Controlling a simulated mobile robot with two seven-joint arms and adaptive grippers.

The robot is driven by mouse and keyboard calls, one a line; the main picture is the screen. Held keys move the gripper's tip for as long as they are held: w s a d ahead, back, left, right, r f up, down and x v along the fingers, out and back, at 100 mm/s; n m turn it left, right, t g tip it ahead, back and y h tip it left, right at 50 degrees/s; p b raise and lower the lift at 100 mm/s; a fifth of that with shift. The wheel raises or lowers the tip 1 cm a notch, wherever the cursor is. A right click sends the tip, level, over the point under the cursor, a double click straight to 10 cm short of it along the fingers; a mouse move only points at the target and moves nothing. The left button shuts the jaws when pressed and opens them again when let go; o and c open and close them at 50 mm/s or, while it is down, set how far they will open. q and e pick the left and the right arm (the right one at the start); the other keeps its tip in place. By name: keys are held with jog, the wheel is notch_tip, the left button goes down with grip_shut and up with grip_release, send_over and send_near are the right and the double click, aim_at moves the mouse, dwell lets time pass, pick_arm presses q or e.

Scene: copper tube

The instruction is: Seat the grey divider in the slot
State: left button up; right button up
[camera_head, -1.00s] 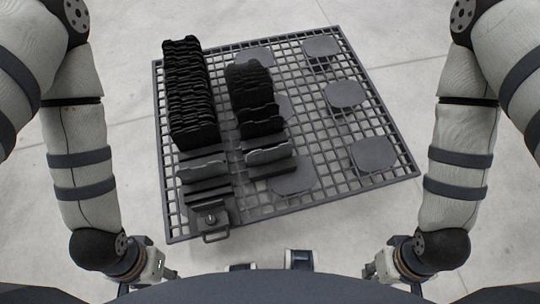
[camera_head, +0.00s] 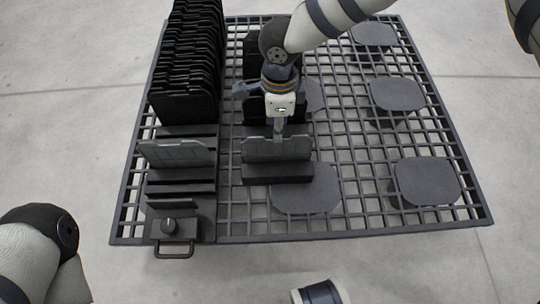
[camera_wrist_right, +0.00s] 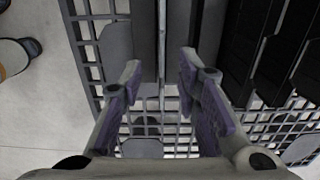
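A grey divider (camera_head: 276,149) stands upright at the front of the right-hand row, just behind a dark block (camera_head: 278,174). A similar grey divider (camera_head: 176,153) stands among the dark slotted bars of the left-hand row (camera_head: 180,187). My right gripper (camera_head: 278,130) points down at the top edge of the right-hand divider. In the right wrist view my right gripper (camera_wrist_right: 160,72) is open, with a finger on each side of the divider's thin edge (camera_wrist_right: 162,45) and gaps beside it. The divider's lower edge is hidden. My left gripper is out of view.
Many black plates (camera_head: 184,75) fill the left row; the black plates of the right row (camera_head: 253,50) are partly hidden by my arm. Flat dark pads (camera_head: 427,181) lie on the grid platform (camera_head: 355,215), whose right side is open.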

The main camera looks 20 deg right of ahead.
aim_at(277, 146)
notch_tip(277, 146, down, 5)
jog(key=shift+r+b, duration=0.15)
jog(key=shift+b, duration=0.45)
notch_tip(277, 146, down, 5)
jog(key=shift+w+d+f+b, duration=0.1)
jog(key=shift+d+b, duration=0.05)
jog(key=shift+b, duration=1)
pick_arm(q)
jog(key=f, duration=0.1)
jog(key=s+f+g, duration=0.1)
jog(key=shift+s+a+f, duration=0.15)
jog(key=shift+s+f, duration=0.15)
pick_arm(e)
grip_shut()
